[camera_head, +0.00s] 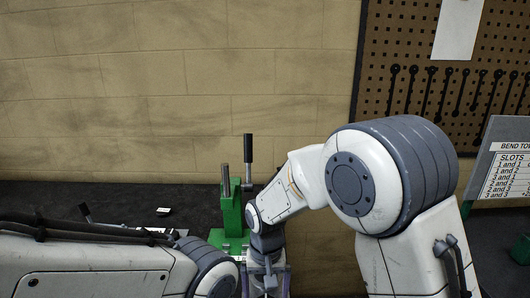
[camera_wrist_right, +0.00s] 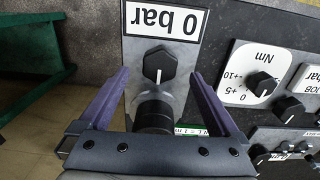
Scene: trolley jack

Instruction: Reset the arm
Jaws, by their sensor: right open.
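My right arm (camera_head: 385,170) reaches in from the right in the head view, bent down at the wrist beside a green jack-like stand (camera_head: 232,215). A lever with a black grip (camera_head: 248,155) stands upright there. In the right wrist view my right gripper (camera_wrist_right: 160,75) is open, its two purple fingers apart. A black knob (camera_wrist_right: 158,65) on a panel shows between the fingertips, and a dark cylinder (camera_wrist_right: 153,112) shows nearer the palm; I cannot tell whether either is touched. My left arm (camera_head: 95,265) lies low at the left; its gripper is not visible.
A dark worktop (camera_head: 130,203) runs along the block wall. A pegboard with tools (camera_head: 445,85) hangs at the right, above a sign board (camera_head: 510,165). In the wrist view, a "0 bar" label (camera_wrist_right: 162,20) appears upside down, with more dials (camera_wrist_right: 262,82) to the right.

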